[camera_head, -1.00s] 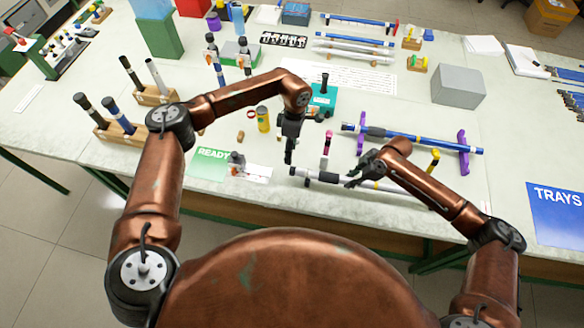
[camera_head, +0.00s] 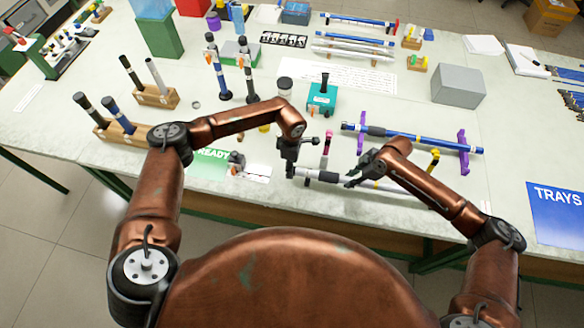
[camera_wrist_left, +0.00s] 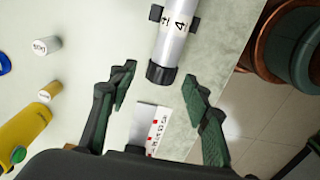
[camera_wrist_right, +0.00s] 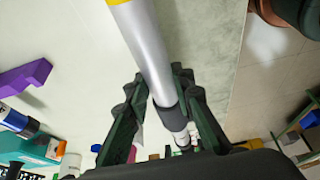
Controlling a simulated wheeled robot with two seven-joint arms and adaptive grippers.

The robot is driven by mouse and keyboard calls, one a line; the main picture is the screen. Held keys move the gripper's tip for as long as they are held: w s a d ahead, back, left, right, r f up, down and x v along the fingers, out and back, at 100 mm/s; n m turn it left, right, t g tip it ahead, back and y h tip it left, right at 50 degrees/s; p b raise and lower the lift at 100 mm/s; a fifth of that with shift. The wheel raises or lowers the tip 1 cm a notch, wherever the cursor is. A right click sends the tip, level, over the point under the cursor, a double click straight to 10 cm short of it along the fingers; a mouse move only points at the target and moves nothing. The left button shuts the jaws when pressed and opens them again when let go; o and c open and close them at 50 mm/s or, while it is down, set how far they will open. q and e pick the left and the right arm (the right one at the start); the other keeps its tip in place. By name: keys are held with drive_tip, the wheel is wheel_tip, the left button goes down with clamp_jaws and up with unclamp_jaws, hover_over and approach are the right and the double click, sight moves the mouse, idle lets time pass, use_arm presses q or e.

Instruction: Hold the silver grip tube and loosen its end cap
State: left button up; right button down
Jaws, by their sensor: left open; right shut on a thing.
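The silver grip tube (camera_head: 392,187) lies roughly level near the front edge of the bench, a dark band round it. In the right wrist view the tube (camera_wrist_right: 148,50) runs between the fingers of my right gripper (camera_wrist_right: 162,110), which is shut on it. My right gripper also shows in the head view (camera_head: 358,176). The dark end cap (camera_wrist_left: 161,74) is on the tube's left end. My left gripper (camera_wrist_left: 158,98) is open and empty, its fingers spread either side of a line just beyond the cap. In the head view my left gripper (camera_head: 291,168) partly hides that end.
A blue tube (camera_head: 420,140) rests on purple stands behind. A teal box (camera_head: 321,98) and a grey box (camera_head: 458,86) stand further back. Wooden racks (camera_head: 125,134) with upright tubes are at left. A green READY mat (camera_head: 208,160) lies left of my left gripper.

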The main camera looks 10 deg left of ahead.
use_arm(q)
drive_tip(key=shift+f, duration=0.75)
drive_tip(key=shift+c, duration=0.3)
drive_tip(key=c, duration=1.1)
